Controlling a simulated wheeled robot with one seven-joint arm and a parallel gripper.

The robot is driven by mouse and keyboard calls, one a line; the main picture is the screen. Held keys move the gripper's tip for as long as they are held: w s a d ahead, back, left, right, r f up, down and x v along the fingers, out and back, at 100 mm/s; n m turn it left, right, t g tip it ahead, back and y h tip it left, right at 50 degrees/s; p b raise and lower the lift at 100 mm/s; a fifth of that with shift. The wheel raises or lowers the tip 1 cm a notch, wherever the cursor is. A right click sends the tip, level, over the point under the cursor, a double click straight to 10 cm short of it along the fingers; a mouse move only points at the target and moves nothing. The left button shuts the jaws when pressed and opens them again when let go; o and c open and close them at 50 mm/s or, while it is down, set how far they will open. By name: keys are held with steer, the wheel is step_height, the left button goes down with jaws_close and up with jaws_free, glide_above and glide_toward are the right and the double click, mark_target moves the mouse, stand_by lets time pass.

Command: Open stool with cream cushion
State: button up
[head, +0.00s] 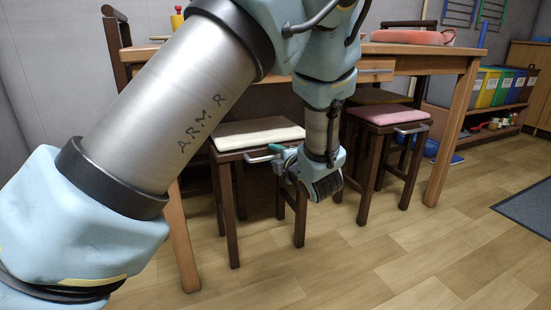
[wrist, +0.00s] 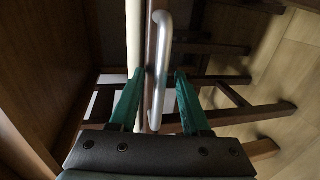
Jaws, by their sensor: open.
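The stool with the cream cushion (head: 258,134) stands upright on dark wooden legs, partly under the table. A silver bar handle (head: 262,158) is on its front edge. My gripper (head: 277,151) is at the right part of that handle, its far side hidden by my wrist. In the wrist view the gripper (wrist: 158,73) is open, with one green finger on each side of the silver handle (wrist: 163,48). I see no finger clearly pressing on the bar. A strip of the cream cushion (wrist: 134,35) shows beyond the left finger.
A wooden table (head: 455,66) stands over the stools. A stool with a pink cushion (head: 388,114) and its own handle is to the right. Coloured bins (head: 487,88) stand on a shelf at the right. The front floor is clear.

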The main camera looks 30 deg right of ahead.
steer(key=shift+c, duration=0.3)
jaws_close()
stand_by(1.0)
